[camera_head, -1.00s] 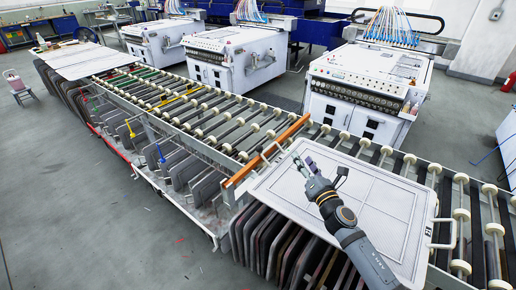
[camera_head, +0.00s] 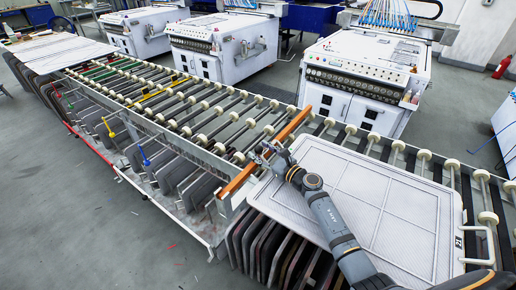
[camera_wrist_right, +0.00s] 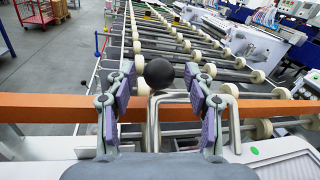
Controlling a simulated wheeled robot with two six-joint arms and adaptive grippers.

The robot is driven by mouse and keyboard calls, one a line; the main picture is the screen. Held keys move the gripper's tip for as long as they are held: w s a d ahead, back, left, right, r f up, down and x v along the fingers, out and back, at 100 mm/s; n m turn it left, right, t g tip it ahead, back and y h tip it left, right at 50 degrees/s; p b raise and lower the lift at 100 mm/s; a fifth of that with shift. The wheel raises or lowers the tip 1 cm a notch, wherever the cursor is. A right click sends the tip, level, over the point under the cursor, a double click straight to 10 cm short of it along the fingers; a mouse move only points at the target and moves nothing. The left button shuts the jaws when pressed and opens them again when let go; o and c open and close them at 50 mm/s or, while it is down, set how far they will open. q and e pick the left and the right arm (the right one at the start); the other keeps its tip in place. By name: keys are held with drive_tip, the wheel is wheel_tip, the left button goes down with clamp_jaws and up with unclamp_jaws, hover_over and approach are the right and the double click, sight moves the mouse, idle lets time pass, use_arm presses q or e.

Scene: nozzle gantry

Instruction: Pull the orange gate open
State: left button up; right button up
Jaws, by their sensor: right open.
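The orange gate (camera_head: 289,128) is a long bar lying across the roller conveyor, beside the left edge of a white framed screen. In the right wrist view the orange bar (camera_wrist_right: 50,107) runs level across the picture, behind the fingers. My right gripper (camera_head: 262,152) is by the middle of the gate, above the screen's left edge. In the wrist view its fingers (camera_wrist_right: 160,72) are apart, with a black ball knob (camera_wrist_right: 159,74) seen between them. I cannot tell whether they touch it. My left gripper is not in view.
The white screen (camera_head: 370,190) lies on the rollers below my right arm. Its bent metal handle (camera_wrist_right: 190,97) stands close to the right gripper's fingers. Rollers (camera_head: 190,105) stretch away beyond the gate. Dark panels (camera_head: 265,245) hang below. White machines (camera_head: 365,75) stand behind.

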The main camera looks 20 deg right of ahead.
drive_tip(key=shift+w+a, duration=0.2)
drive_tip(key=shift+w, duration=0.25)
drive_tip(key=shift+w+a, duration=0.1)
drive_tip(key=shift+w, duration=0.1)
drive_tip(key=shift+c, duration=0.9)
drive_tip(key=c, duration=0.5)
clamp_jaws()
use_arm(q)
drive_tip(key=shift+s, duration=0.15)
